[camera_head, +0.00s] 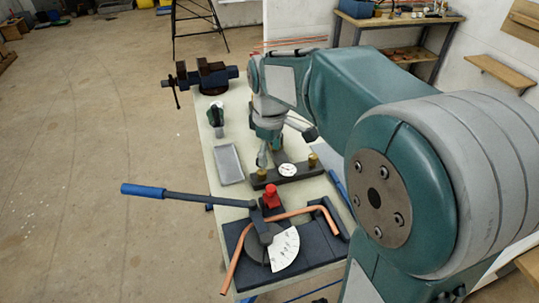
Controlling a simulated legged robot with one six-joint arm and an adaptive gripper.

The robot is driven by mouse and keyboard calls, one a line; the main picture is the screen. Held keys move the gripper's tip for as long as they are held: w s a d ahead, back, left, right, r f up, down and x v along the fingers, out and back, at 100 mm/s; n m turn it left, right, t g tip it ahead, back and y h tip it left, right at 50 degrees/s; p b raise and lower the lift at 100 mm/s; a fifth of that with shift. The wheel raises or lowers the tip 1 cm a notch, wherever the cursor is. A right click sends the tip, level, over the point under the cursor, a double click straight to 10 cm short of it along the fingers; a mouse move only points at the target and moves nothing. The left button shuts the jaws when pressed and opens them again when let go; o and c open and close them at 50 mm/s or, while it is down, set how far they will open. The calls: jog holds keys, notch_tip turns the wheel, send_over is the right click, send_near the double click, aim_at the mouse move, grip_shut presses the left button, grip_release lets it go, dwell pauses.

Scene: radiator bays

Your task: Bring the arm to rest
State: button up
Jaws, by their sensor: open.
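My arm comes in from the right and reaches out over the workbench (229,169). My gripper (280,150) hangs at its far end, fingers pointing down and spread apart, with nothing seen between them. It is above or just behind a dark fixture (305,176) that has a round white dial (287,170) and brass knobs. I cannot tell how much height separates the fingers from the fixture. Part of the bench is hidden behind my arm.
A pipe bender (268,240) with a blue-handled lever (145,190) and a copper pipe (231,272) stands at the near end. Open floor (90,130) is at left.

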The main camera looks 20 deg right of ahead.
jog(key=s+r+m+t, duration=0.1)
jog(key=s+m, duration=0.3)
jog(key=s, duration=0.5)
jog(key=s+r+m+t, duration=0.2)
jog(key=s+m+t, duration=0.2)
jog(key=s, duration=0.4)
jog(key=shift+s+r+m+t, duration=0.3)
jog(key=shift+s+m, duration=0.05)
jog(key=shift+m, duration=0.15)
